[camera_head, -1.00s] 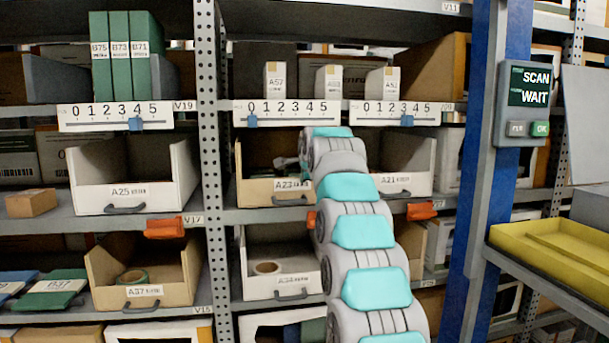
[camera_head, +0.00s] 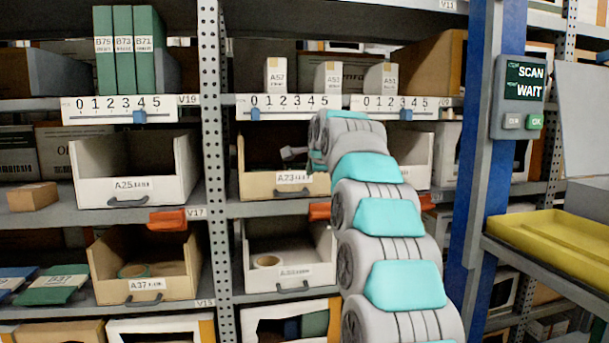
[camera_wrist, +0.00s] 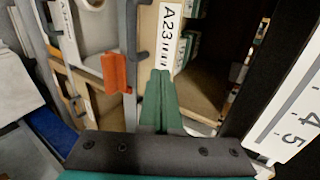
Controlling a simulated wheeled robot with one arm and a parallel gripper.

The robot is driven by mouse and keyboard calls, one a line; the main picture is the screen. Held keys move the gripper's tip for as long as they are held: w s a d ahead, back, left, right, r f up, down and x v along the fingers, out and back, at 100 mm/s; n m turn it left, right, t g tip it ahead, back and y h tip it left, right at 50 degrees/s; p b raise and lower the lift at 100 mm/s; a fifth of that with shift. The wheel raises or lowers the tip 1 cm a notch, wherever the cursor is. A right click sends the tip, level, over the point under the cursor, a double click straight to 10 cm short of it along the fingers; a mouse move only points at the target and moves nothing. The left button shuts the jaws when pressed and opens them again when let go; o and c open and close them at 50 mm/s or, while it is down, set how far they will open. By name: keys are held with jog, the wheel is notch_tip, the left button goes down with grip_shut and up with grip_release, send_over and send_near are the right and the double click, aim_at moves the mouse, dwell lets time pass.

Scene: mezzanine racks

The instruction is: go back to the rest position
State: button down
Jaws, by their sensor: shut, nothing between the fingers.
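My gripper shows in the wrist view (camera_wrist: 160,100) as green fingers closed together, with nothing between them. The fingertips are by the front of the bin labelled A23 (camera_wrist: 160,55). In the head view my arm reaches up to the middle shelf, and bin A23 (camera_head: 292,186) stands there, partly hidden by the arm. A small grey part (camera_head: 293,153), perhaps the gripper end, shows over the bin's opening. Whether the fingers touch the bin cannot be told.
A perforated rack post (camera_head: 211,150) stands left of the arm and a blue column with a scan box (camera_head: 517,98) right. Slider scales (camera_head: 290,107) line the shelf above. Bin A25 (camera_head: 90,190) is left. A yellow tray (camera_head: 555,240) sits lower right.

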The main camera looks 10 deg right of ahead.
jog(key=v, duration=0.7)
jog(key=s+a+f+n+g, duration=0.2)
jog(key=s+f+n+g, duration=0.25)
jog(key=s+f, duration=0.7)
jog(key=s+a+f+n+g, duration=0.3)
jog(key=s+f+n, duration=0.3)
jog(key=s+f, duration=0.55)
jog(key=s+f+n+g, duration=0.2)
jog(key=s+f, duration=0.3)
jog(key=s, duration=0.6)
jog(key=s+f+n+g, duration=0.2)
jog(key=s+f, duration=0.3)
jog(key=s, duration=0.6)
jog(key=s+f+n+g, duration=0.2)
jog(key=s+f, duration=0.4)
jog(key=s, duration=0.5)
jog(key=shift+d+n, duration=0.2)
jog(key=shift+n, duration=0.55)
